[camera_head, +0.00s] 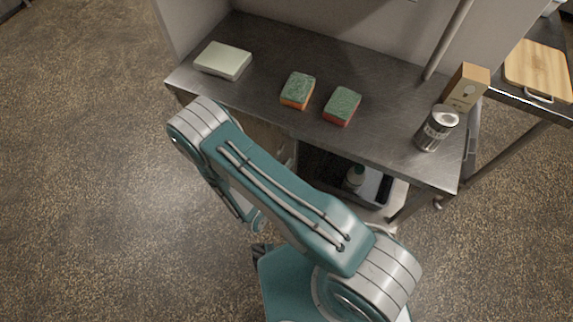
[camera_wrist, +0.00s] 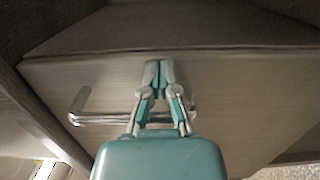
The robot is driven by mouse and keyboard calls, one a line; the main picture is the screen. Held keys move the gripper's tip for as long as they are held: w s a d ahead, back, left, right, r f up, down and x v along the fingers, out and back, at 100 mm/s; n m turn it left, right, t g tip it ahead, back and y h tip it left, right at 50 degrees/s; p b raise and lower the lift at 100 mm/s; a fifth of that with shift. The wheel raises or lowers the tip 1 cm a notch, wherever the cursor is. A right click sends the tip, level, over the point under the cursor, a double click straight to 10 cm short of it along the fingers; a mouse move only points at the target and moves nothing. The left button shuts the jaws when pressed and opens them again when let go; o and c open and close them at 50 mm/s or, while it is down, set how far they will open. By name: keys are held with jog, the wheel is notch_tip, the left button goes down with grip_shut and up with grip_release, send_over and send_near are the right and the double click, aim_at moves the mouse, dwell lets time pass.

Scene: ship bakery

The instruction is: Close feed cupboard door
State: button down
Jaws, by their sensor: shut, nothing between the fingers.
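The wood-toned cupboard door (camera_wrist: 240,90) fills much of the wrist view, with a metal bar handle (camera_wrist: 95,118) across it. Part of the door also shows under the counter in the head view (camera_head: 265,134). My gripper (camera_wrist: 159,68) is shut and empty, in front of the door panel, with its fingers overlapping the handle's line of sight. I cannot tell whether the fingertips touch the door. In the head view my arm hides the gripper and much of the door, so how far the door stands open is unclear.
The metal counter (camera_head: 250,88) carries a pale box (camera_head: 222,61), two sponges (camera_head: 298,91) (camera_head: 342,106), a can (camera_head: 436,128) and a carton (camera_head: 466,87). The floor (camera_head: 85,180) at left is clear.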

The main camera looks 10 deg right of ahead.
jog(key=shift+w+d+r, duration=0.1)
jog(key=shift+w, duration=0.15)
jog(key=v, duration=1.2)
jog(key=shift+s, duration=0.25)
